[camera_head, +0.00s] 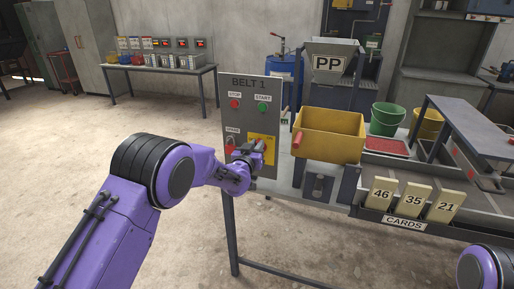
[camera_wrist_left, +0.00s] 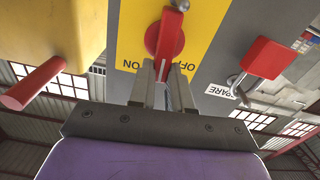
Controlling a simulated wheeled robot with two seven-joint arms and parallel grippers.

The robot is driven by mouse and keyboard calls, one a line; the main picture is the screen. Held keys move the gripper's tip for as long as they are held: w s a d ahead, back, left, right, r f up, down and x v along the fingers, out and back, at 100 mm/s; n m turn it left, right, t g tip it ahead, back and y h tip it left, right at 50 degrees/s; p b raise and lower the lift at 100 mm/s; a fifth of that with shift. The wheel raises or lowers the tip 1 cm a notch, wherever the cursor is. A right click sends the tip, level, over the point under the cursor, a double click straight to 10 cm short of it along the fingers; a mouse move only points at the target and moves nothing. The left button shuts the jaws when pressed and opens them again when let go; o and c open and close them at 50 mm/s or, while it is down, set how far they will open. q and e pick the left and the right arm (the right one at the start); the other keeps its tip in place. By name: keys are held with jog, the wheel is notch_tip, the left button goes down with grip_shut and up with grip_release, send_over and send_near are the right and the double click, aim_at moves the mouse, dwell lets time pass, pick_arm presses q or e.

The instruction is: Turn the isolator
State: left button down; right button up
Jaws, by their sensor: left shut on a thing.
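The isolator is a red rotary handle on a yellow plate (camera_head: 268,144) at the lower right of the grey BELT 1 panel. My left gripper (camera_wrist_left: 163,74) is shut on the handle's lower end. In the head view my left gripper (camera_head: 250,156) covers much of the isolator. My right gripper is out of view.
A red padlock (camera_wrist_left: 264,58) hangs at the SPARE label beside the isolator. STOP (camera_head: 235,104) and START (camera_head: 263,107) buttons sit above. A yellow hopper with a red handle (camera_head: 297,139) stands close right of the panel. Floor at left is clear.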

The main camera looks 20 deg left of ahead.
pick_arm(q)
jog(key=shift+a+f+n+b, duration=0.45)
jog(key=shift+n+b, duration=1.3)
jog(key=shift+n, duration=1.1)
jog(key=shift+a+f+n+b, duration=0.35)
jog(key=shift+f+n+b, duration=0.2)
jog(key=shift+n+b, duration=1.75)
jog(key=shift+a+f+n+b, duration=0.45)
jog(key=shift+n+b, duration=0.8)
jog(key=shift+n, duration=2.1)
jog(key=shift+d, duration=0.1)
jog(key=c, duration=1.1)
grip_release()
jog(key=shift+o, duration=0.2)
jog(key=s+b, duration=0.2)
jog(key=s, duration=0.8)
jog(key=shift+s+a, duration=0.2)
jog(key=shift+s, duration=0.05)
